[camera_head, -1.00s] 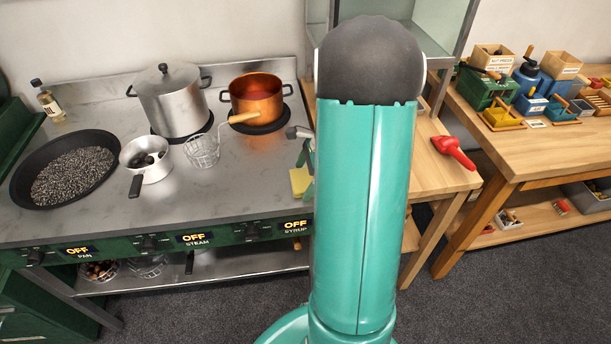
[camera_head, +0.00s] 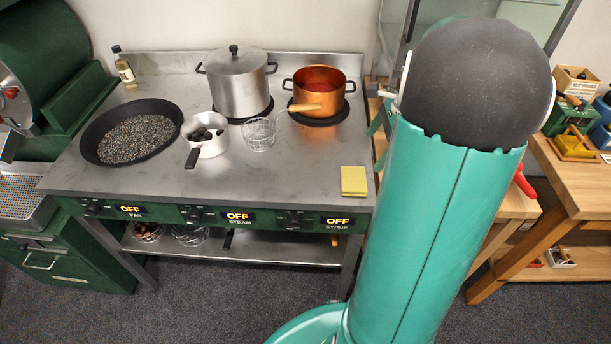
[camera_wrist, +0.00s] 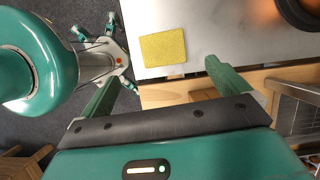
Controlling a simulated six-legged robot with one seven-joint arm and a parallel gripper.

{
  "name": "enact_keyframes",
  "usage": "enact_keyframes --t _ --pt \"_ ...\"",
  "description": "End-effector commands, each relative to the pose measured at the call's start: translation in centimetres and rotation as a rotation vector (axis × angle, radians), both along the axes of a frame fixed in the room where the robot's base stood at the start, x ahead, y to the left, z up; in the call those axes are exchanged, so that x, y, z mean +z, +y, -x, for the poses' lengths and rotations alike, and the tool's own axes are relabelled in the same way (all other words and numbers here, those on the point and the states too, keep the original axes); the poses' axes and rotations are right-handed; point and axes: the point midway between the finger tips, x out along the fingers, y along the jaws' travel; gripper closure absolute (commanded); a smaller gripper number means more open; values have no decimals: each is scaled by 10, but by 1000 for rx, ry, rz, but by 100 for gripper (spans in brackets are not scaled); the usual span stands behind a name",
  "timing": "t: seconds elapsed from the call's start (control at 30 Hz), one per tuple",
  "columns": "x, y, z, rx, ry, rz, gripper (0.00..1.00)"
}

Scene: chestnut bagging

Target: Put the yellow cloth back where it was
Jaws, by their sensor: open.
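The yellow cloth (camera_head: 354,181) lies flat on the steel counter (camera_head: 310,180), near its front right corner, above the SYRUP knob. In the wrist view the cloth (camera_wrist: 163,49) lies near the counter's edge, beyond and between my fingers, and nothing touches it. My gripper (camera_wrist: 160,80) is open and empty, with its two green fingers spread wide. In the head view my arm hides most of the gripper; only a bit of green shows right of the counter.
A wooden table (camera_head: 575,185) is at the right.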

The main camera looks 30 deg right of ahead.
Motion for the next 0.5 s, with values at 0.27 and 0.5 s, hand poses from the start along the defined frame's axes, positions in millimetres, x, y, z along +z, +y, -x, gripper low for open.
enact_keyframes --t 0.27,0.5 --pt "53 109 -8 541 -148 232 0" --pt "84 206 16 1117 -301 486 0"
